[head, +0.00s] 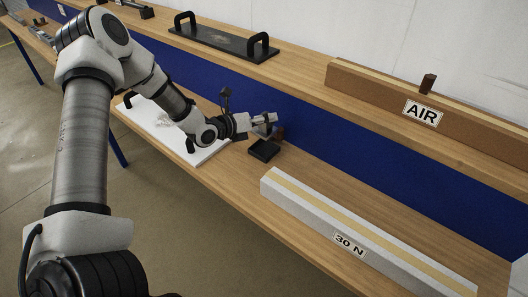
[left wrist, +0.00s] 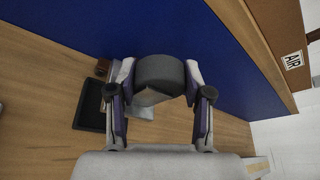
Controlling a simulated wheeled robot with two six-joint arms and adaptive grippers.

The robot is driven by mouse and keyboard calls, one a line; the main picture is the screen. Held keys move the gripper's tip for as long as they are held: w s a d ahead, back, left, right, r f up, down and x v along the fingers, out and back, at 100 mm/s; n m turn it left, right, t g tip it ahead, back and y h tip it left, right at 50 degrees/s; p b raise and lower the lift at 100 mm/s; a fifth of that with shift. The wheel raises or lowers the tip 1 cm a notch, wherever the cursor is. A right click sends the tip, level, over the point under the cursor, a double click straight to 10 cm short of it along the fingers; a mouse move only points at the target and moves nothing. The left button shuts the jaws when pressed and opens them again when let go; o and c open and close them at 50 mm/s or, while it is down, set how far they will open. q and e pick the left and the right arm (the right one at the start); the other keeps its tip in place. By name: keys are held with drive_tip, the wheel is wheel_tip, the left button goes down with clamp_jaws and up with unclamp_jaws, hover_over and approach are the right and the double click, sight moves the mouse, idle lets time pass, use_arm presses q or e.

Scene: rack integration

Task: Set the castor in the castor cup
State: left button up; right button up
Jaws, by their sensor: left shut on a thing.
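The castor, with a dark wheel and a pale bracket, shows in the left wrist view (left wrist: 160,74) between the fingers of my left gripper (left wrist: 160,98). The left gripper is shut on it; in the head view the gripper (head: 262,119) is over the lower shelf near the blue back panel. A shallow black square holder, which looks like the castor cup (head: 264,150), lies on the shelf just below the gripper in the picture. It also shows in the left wrist view (left wrist: 90,112), left of the gripper, apart from the castor. My right gripper is not in view.
A small brown cylinder (head: 279,133) stands beside the black holder. A white board with handles (head: 150,118) lies left, under my left arm. A long "30 N" block (head: 345,225) lies right. An "AIR" block (head: 380,95) and a black handled plate (head: 222,42) are on the upper shelf.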

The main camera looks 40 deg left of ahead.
use_arm(q)
wheel_tip(320, 180, down, 8)
drive_tip(key=shift+a+f+b, duration=0.1)
drive_tip(key=shift+b, duration=0.25)
drive_tip(key=o, duration=1.3)
drive_tip(key=shift+f, duration=0.1)
